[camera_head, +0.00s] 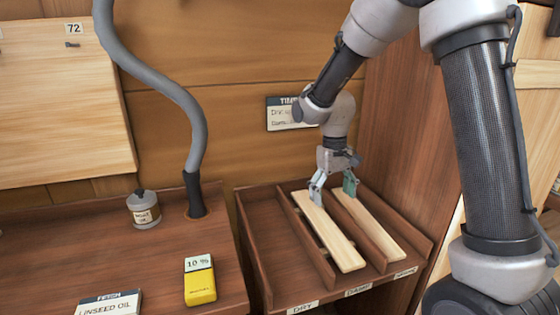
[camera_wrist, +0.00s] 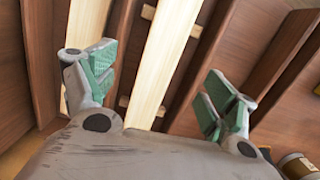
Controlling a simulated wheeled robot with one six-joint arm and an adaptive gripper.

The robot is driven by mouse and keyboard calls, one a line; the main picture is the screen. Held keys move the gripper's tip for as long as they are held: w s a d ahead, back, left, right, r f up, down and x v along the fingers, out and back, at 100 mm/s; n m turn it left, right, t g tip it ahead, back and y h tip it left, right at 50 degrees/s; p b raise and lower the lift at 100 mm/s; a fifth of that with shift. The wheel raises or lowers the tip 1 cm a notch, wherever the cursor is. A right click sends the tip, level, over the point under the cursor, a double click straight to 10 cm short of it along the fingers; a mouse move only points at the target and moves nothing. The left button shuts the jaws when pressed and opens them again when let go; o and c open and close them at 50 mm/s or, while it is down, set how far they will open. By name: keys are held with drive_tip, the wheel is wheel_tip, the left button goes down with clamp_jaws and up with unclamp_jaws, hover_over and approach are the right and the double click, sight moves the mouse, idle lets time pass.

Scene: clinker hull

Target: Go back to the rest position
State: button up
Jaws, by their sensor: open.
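My gripper (camera_head: 333,186) is open, with its green-padded fingers spread apart. It is over the far end of a wooden rack (camera_head: 262,240) with several slots. A pale plank (camera_head: 330,235) lies in the middle slot, and a second pale plank (camera_head: 372,225) lies in the right slot. In the wrist view the gripper (camera_wrist: 165,95) has one plank (camera_wrist: 165,50) between its spread fingers, with no finger closed on it. The other plank (camera_wrist: 85,35) is partly behind the left finger. The left slot is empty.
A yellow moisture meter (camera_head: 200,284) reading 10 % and a small jar (camera_head: 143,209) stand on the bench left of the rack. A grey hose (camera_head: 180,95) rises behind them. A label sign (camera_head: 283,114) hangs on the back wall. A wooden side wall (camera_head: 405,130) stands close on the right.

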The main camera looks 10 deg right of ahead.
drive_tip(key=s+d+r+m+t, duration=0.1)
drive_tip(key=s+d+r+t, duration=0.1)
drive_tip(key=s+d+r, duration=0.2)
drive_tip(key=s+d+r+m+t, duration=0.1)
drive_tip(key=s+d+r, duration=0.4)
drive_tip(key=s, duration=0.6)
drive_tip(key=s+d+r+t, duration=0.2)
drive_tip(key=s+d+r, duration=0.2)
drive_tip(key=s+r, duration=0.3)
drive_tip(key=shift+s+d+m+t, duration=0.3)
drive_tip(key=shift+s+d+m, duration=0.1)
drive_tip(key=shift+s, duration=0.35)
